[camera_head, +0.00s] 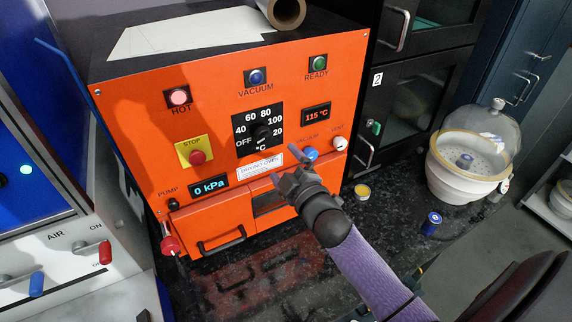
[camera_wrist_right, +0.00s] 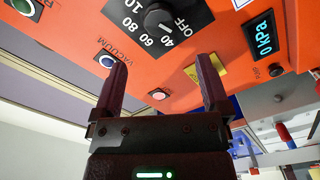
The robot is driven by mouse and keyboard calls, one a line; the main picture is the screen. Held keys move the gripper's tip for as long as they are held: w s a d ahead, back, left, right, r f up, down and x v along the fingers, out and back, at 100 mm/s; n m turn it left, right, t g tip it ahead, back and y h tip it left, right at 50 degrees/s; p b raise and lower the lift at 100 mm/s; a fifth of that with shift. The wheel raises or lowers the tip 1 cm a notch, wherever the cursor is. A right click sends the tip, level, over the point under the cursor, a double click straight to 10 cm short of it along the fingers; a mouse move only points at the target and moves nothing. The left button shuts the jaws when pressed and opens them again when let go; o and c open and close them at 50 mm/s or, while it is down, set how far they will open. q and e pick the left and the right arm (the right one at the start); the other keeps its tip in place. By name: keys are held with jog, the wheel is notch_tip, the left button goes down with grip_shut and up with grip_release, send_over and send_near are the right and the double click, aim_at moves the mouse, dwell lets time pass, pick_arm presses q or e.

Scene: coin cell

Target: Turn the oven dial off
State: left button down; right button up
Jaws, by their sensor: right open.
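The orange drying oven (camera_head: 330,75) stands on a dark counter, its display reading 115 °C. My right gripper (camera_head: 284,173) is open in front of the panel, below the dial in the head view. In the wrist view its empty fingers (camera_wrist_right: 162,62) are apart and clear of the dial. My left gripper is out of view.
A glass-domed desiccator (camera_head: 465,165) stands at right. A small blue item (camera_head: 431,223) and a yellow-topped jar (camera_head: 362,191) are on the counter.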

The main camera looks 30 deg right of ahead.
aim_at(265, 138)
jog(key=w+m+b, duration=0.2)
jog(key=m, duration=0.4)
jog(key=w+m+b, duration=0.3)
jog(key=m, duration=0.3)
jog(key=w+m+b, duration=0.3)
jog(key=m, duration=0.4)
jog(key=shift+w+d, duration=0.15)
jog(key=shift+d, duration=0.1)
jog(key=shift+w, duration=0.5)
jog(key=shift+c, duration=0.2)
